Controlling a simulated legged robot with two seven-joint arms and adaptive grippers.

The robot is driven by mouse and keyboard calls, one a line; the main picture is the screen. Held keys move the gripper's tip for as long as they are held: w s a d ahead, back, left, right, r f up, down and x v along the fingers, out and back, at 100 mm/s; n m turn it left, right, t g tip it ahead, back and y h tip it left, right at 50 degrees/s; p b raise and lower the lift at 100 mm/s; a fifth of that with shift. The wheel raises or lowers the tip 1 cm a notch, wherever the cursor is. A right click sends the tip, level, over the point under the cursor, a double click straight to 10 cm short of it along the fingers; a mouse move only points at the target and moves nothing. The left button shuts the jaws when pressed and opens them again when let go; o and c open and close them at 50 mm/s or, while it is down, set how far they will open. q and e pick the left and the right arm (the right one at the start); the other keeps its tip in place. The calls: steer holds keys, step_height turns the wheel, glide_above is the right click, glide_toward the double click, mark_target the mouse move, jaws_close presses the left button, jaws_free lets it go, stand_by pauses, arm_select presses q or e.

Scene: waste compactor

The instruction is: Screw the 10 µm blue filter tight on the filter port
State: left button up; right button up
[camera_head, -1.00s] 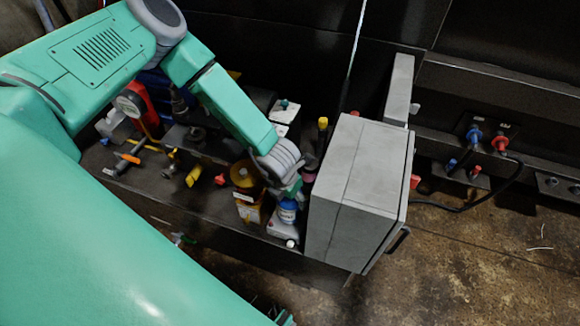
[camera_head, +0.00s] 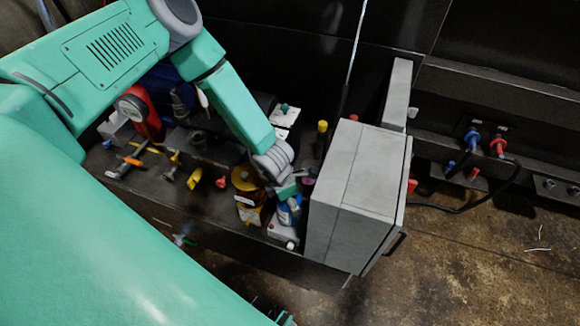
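The blue filter (camera_head: 290,212) with a white label stands at the right end of the dark bench, just left of the grey box. A pale grey housing (camera_head: 283,232) sits directly below it; I take this to be the filter port, but the joint between them is too small to make out. My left gripper (camera_head: 287,192) points down over the filter's top and partly hides it. Its fingers are too small and covered to show whether they are closed on the filter. My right gripper is not in view.
The grey box (camera_head: 352,190) stands close to the right of the filter. A yellow-topped container (camera_head: 246,178) stands close on its left. Valves and an orange-handled tool (camera_head: 130,162) lie farther left. Blue and red connectors (camera_head: 486,140) sit on the right wall.

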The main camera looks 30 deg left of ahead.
arm_select(q)
steer(key=m, duration=0.3)
steer(key=shift+w+r+p, duration=0.1)
steer(key=shift+p, duration=0.3)
steer(key=shift+m+g+h, duration=0.3)
steer(key=shift+m, duration=0.2)
steer(key=m, duration=0.2)
steer(key=shift+m, duration=0.3)
steer(key=m, duration=0.2)
steer(key=shift+m+g, duration=0.3)
steer(key=shift+g, duration=0.1)
